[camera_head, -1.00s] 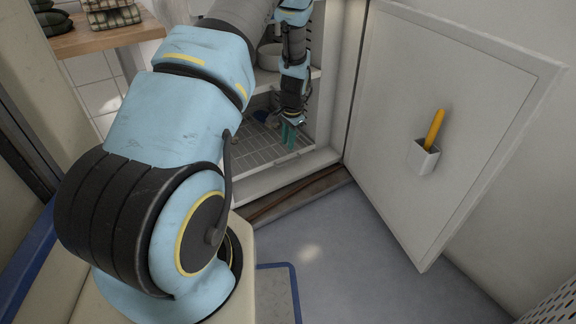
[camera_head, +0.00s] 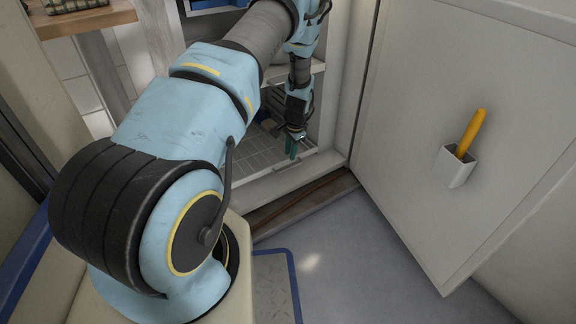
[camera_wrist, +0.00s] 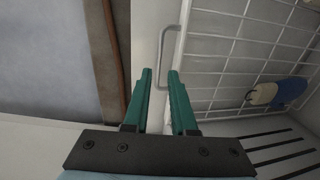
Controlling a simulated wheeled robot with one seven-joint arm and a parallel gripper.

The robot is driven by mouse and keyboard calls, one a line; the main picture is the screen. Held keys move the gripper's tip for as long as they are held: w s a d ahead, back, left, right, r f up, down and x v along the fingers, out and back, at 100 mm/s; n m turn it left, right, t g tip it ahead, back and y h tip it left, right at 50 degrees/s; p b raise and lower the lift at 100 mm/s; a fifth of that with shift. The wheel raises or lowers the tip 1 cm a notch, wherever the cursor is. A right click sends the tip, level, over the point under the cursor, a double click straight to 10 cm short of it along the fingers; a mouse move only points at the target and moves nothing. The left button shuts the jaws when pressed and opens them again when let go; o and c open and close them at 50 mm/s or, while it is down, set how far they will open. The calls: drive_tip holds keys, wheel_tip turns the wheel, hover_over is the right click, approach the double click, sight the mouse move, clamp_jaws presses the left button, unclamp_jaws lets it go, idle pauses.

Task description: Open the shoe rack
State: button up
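The shoe rack, a pale wire-mesh pull-out (camera_head: 262,160), sits low inside the white cabinet, and its mesh also shows in the wrist view (camera_wrist: 235,55). Its front carries a thin grey bar handle (camera_wrist: 162,48). My gripper (camera_head: 292,155) reaches down at the rack's front edge. In the wrist view its two teal fingers (camera_wrist: 160,72) are apart, with the lower end of the handle showing between their tips. I cannot tell whether either finger touches the handle. Dark blue and tan shoes (camera_wrist: 275,92) lie on the mesh.
The cabinet door (camera_head: 405,140) stands wide open on the right, with a white holder (camera_head: 457,167) and a yellow-orange item in it. A shelf is above the rack. The grey-blue floor (camera_head: 350,250) before the cabinet is clear, apart from a blue-edged mat (camera_head: 275,285).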

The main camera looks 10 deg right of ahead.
drive_tip(key=f, duration=0.2)
drive_tip(key=w+f+b, duration=0.1)
drive_tip(key=f, duration=0.2)
drive_tip(key=f+b, duration=0.1)
drive_tip(key=f, duration=0.1)
drive_tip(key=shift+w+a+f, duration=0.15)
drive_tip(key=shift+a, duration=0.2)
drive_tip(key=shift+c, duration=0.2)
clamp_jaws()
idle(0.9)
